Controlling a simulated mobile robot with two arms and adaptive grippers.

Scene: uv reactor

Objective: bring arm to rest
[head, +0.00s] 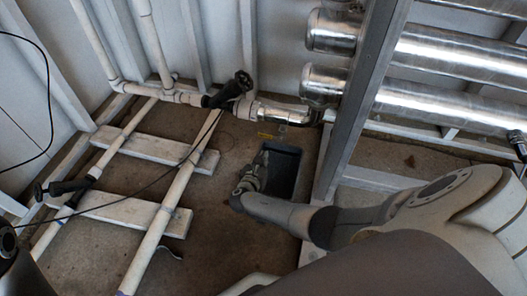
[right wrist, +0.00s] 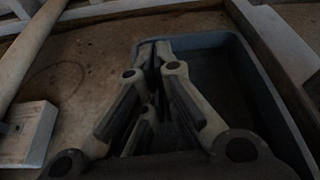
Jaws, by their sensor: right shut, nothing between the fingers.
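My right arm comes in from the lower right in the head view. Its gripper (head: 259,163) is low over the left side of a dark blue-grey bin (head: 287,172) on the floor. In the right wrist view the gripper (right wrist: 157,48) is shut, with its fingertips together and nothing between them. The fingers overlap the bin (right wrist: 262,75) in that view; whether they touch it I cannot tell. My left gripper does not show.
White pipes (head: 150,250) on pale blocks (head: 150,148) run along the floor at left, with black valve handles (head: 232,88). A grey metal post (head: 365,90) and shiny steel cylinders (head: 440,60) stand at right. Brown floor (head: 215,245) is open left of the arm.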

